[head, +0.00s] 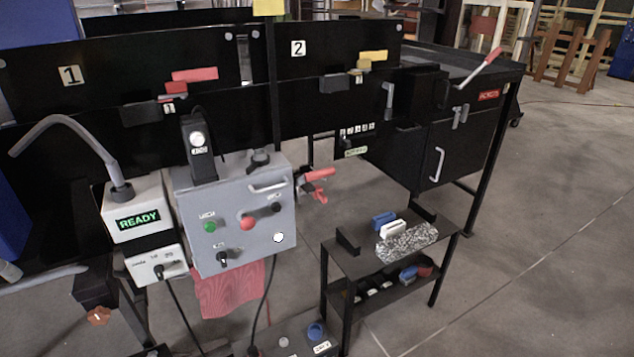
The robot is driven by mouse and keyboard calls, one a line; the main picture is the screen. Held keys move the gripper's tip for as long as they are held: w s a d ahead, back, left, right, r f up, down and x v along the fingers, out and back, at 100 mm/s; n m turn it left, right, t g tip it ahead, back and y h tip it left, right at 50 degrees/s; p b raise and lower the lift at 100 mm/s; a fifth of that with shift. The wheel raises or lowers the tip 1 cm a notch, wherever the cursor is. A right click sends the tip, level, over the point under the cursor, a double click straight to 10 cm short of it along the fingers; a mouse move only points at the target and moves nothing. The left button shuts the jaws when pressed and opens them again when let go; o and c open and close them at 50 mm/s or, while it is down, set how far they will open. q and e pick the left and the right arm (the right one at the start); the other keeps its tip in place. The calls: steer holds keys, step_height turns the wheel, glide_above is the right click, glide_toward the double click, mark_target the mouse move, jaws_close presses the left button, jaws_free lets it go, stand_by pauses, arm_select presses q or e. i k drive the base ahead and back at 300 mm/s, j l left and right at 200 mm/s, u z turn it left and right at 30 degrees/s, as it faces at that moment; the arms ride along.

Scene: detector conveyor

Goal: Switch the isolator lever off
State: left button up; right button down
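A red lever (318,174) sticks out to the right from the side of the grey control box (235,240), near its upper right edge. It looks like the isolator lever, but I cannot read a label on it. A second red part (318,192) sits just below it on the same dark mount. I cannot tell from this view which position the lever is in. Neither of my grippers shows in the head view, and nothing is touching the lever.
The box front has a green button (210,227), a red button (247,223) and a grey handle (268,187). A READY display unit (138,220) stands left. A black shelf stand (345,262) is lower right. Black conveyor panels (330,108) run behind. Open floor lies right.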

mark_target(319, 173)
steer(key=i+l, duration=0.6)
steer(key=i+l+z, duration=0.15)
steer(key=i+l, duration=0.5)
steer(key=i, duration=0.15)
